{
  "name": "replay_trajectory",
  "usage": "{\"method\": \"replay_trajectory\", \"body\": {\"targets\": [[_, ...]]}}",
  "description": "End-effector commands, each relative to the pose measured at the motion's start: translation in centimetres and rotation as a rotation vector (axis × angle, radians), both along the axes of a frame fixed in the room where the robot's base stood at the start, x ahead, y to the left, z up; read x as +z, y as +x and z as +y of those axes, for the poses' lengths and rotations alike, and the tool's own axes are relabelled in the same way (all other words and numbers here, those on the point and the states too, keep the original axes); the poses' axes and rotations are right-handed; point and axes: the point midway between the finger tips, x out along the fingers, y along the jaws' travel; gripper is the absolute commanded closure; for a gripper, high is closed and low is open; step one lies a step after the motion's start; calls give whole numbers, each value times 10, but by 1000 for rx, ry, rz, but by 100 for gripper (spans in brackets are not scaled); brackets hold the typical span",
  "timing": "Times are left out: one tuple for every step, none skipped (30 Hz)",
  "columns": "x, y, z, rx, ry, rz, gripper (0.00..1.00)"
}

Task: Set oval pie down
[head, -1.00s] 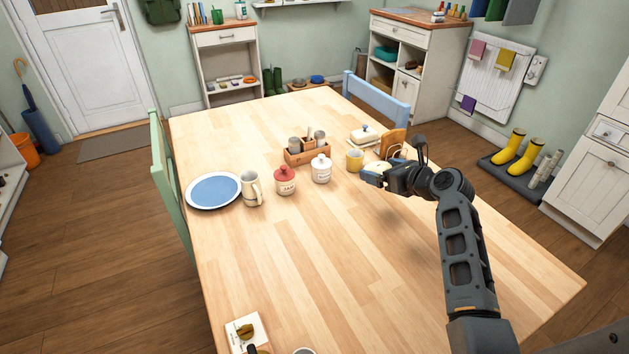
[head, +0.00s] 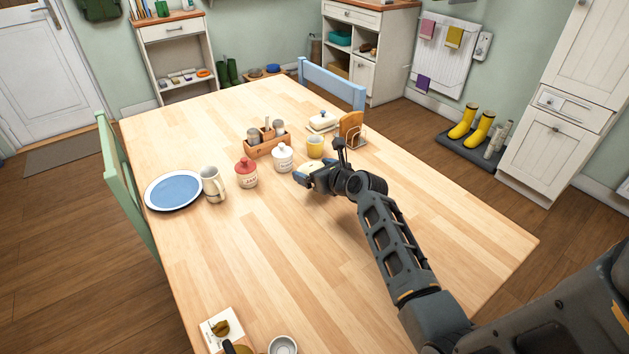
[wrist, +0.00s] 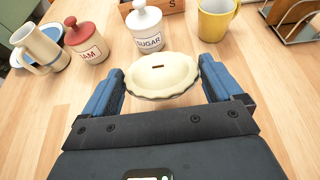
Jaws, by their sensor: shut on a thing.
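The oval pie (wrist: 163,75) has a pale crust, a crimped rim and a small brown slot on top. It sits between the blue-tipped fingers of my gripper (wrist: 162,88) in the wrist view. My gripper is shut on it. In the head view my gripper (head: 308,177) is low over the table (head: 290,260), just in front of the white sugar jar (head: 282,158). There the gripper mostly hides the pie. I cannot tell whether the pie touches the tabletop.
A red-lidded jam jar (head: 246,173), a cream jug (head: 213,184) and a blue plate (head: 173,190) stand to the left. A yellow mug (head: 315,147), toast rack (head: 352,130), butter dish (head: 323,121) and wooden caddy (head: 268,144) stand behind. The near tabletop is largely clear.

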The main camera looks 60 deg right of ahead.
Motion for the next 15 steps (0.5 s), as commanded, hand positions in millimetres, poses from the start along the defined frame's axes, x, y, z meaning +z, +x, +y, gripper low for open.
{"method": "replay_trajectory", "body": {"targets": [[-5,0,1,0,1,1,42],[-9,0,1,-1,2,0,42],[-16,0,0,-1,2,0,42],[-21,0,0,-1,3,1,42],[-25,0,0,-1,4,2,42],[-30,0,0,-2,2,0,42],[-34,0,0,-1,1,1,42],[-37,0,0,-1,3,0,42],[-39,0,0,-1,2,0,42],[-40,0,0,-1,0,0,42],[-40,0,0,-1,0,0,42],[-40,0,0,-1,-1,-1,42],[-40,0,0,-1,-1,-1,42],[-40,0,0,-1,-1,-1,42],[-39,0,0,-1,-1,-1,42]]}}
